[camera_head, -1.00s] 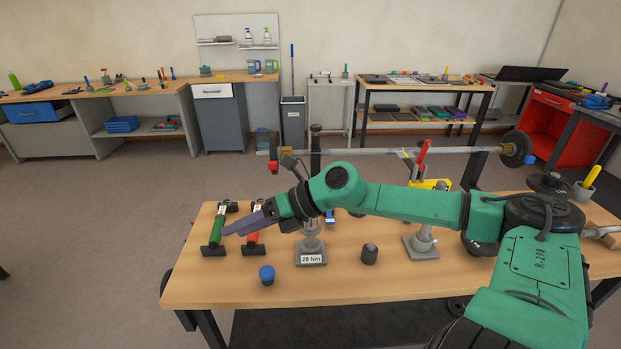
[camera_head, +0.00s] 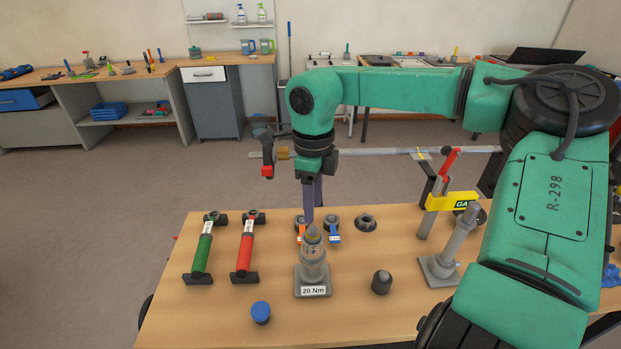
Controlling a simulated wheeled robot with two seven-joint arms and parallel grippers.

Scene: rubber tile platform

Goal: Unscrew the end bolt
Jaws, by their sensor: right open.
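My right gripper (camera_head: 311,213) points straight down with its purple fingers over the grey stand labelled "20 Nm" (camera_head: 312,273). The fingertips are at or just above the rounded top of that stand; I cannot tell whether they touch it. Nothing shows between the fingers. A long grey bar (camera_head: 375,152) lies level behind the arm, with a brass-coloured piece (camera_head: 283,153) and a red piece (camera_head: 267,171) at its left end. My wrist hides part of the bar. I cannot tell which part is the end bolt. My left gripper is out of view.
On the wooden table (camera_head: 220,320) lie a green-handled tool (camera_head: 202,254), a red-handled tool (camera_head: 244,252), a blue cap (camera_head: 260,312) and a dark cylinder (camera_head: 381,282).

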